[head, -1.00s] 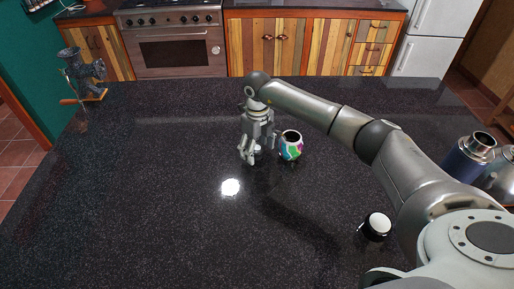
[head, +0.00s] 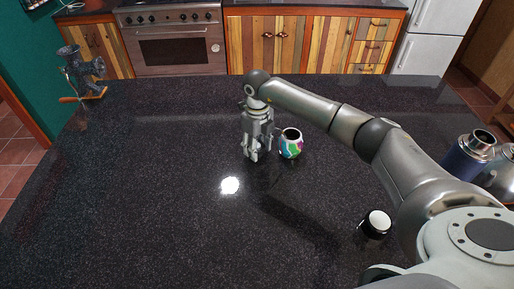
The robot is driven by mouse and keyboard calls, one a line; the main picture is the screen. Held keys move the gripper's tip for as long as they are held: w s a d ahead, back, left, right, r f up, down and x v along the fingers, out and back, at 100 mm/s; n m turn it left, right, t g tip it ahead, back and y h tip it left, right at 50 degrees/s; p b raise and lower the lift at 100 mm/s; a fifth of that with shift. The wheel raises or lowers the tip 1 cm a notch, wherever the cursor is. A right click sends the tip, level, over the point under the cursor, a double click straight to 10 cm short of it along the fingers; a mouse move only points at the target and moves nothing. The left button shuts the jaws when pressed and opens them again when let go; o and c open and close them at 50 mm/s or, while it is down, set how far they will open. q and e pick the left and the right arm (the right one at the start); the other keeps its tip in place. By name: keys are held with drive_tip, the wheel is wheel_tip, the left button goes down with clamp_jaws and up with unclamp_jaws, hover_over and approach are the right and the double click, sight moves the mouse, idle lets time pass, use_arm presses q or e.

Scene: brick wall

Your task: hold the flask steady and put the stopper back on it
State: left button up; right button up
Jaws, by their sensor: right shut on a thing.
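My right gripper (head: 257,154) points down at the middle of the counter, its fingers closed together on a small thing low at the tabletop. That thing is mostly hidden by the fingers; it seems to be the stopper. A dark blue flask (head: 467,160) with a silver neck and an open mouth stands at the right edge of the view, beyond my right arm. Part of it is hidden by the arm and cut by nearby items. My left gripper is not in view.
A colourful round pot (head: 291,147) with an open top stands just right of my right gripper. A black jar with a white top (head: 377,223) stands near my forearm. A metal grinder (head: 80,72) is at the far left. The left counter (head: 130,190) is clear.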

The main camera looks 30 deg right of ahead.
wheel_tip(320, 180, up, 9)
drive_tip(key=b, duration=0.3)
drive_tip(key=shift+r, duration=0.5)
drive_tip(key=shift+s+a+n, duration=0.3)
drive_tip(key=shift+n, duration=0.5)
drive_tip(key=s+a+f+n, duration=0.1)
drive_tip(key=s+a+n, duration=0.3)
drive_tip(key=s+n, duration=0.6)
drive_tip(key=s+a+f+n, duration=0.1)
drive_tip(key=s+a+n, duration=0.4)
drive_tip(key=n, duration=1.5)
drive_tip(key=shift+s+f+n, duration=0.3)
drive_tip(key=shift+s+f, duration=0.05)
drive_tip(key=shift+s, duration=2.55)
